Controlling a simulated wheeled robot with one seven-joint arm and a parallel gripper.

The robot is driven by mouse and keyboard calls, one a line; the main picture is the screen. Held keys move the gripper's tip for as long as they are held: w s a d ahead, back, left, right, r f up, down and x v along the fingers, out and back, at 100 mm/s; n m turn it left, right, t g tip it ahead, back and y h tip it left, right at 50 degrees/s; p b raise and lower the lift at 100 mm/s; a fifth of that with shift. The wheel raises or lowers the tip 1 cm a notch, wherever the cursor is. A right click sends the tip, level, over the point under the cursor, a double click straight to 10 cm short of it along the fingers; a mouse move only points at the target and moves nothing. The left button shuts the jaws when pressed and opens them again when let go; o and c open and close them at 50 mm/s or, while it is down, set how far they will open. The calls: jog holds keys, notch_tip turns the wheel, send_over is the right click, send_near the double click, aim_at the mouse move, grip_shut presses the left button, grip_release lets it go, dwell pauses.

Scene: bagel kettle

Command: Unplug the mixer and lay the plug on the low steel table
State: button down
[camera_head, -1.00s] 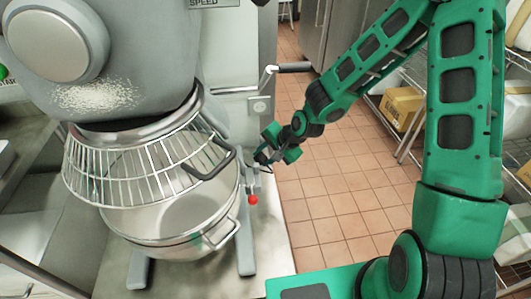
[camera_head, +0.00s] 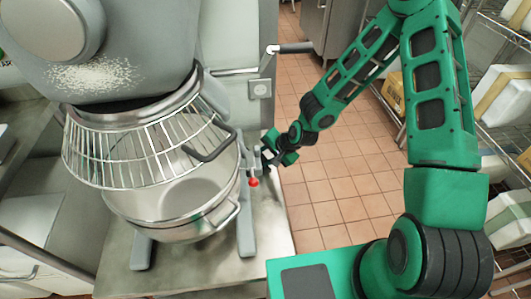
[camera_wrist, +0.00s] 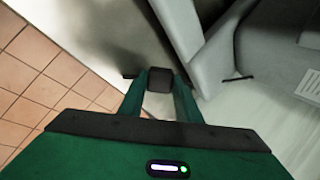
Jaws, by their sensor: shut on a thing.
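The grey mixer (camera_head: 150,50) stands at the left of the head view, with its wire guard (camera_head: 110,155) and steel bowl (camera_head: 165,215). My gripper (camera_head: 267,158) is beside the bowl's right side, over the right edge of the low steel table (camera_head: 190,275). In the wrist view my gripper (camera_wrist: 159,82) is shut on a dark block-shaped plug (camera_wrist: 160,78), held above the grey steel surface. The wall socket (camera_head: 260,88) is apart from my gripper and has nothing visible in it.
A red-knobbed lever (camera_head: 253,182) sticks out beside the bowl, close to my gripper. The tiled floor (camera_head: 320,190) is open to the right of the table. Wire shelves (camera_head: 500,60) with boxes stand at the far right.

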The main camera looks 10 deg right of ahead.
jog(key=shift+f, duration=0.35)
jog(key=c, duration=1.2)
grip_release()
jog(key=shift+s, duration=0.1)
jog(key=shift+d, duration=0.1)
jog(key=v, duration=1)
jog(key=shift+r, duration=0.35)
jog(key=shift+s, duration=0.15)
